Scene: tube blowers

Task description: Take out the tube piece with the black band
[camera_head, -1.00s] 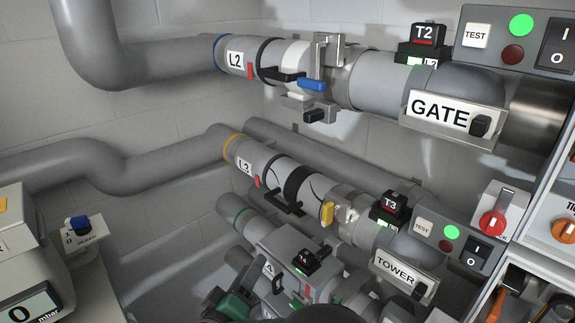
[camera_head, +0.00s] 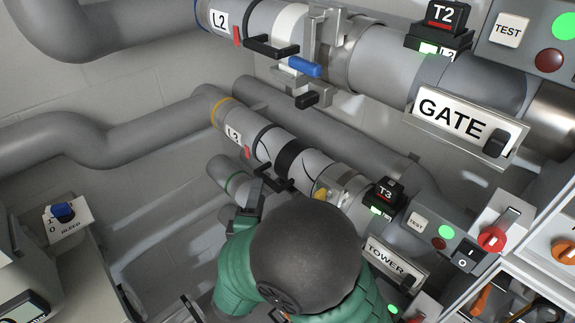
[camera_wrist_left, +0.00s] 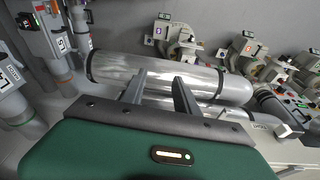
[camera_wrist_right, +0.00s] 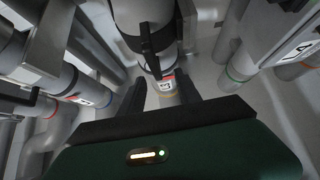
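The tube piece with the black band (camera_head: 288,157) sits in the L3 line in the head view, between the dark clamp ring (camera_head: 261,138) and the metal coupling with a yellow handle (camera_head: 320,193). A black lever (camera_head: 275,180) hangs beside it. My right gripper (camera_head: 256,190) is just below and left of this lever. In the right wrist view its fingers (camera_wrist_right: 158,98) are apart and empty, facing the L3 label (camera_wrist_right: 167,84) and a black handle (camera_wrist_right: 150,42). My left gripper (camera_wrist_left: 160,92) is open and empty in its wrist view, in front of a grey cylinder (camera_wrist_left: 158,72).
The L2 line (camera_head: 265,22) with a blue handle (camera_head: 304,66) runs above. The T3 box (camera_head: 384,196), TOWER sign (camera_head: 390,262) and switch panel (camera_head: 438,235) stand right of the L3 line. My right arm covers the lower middle.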

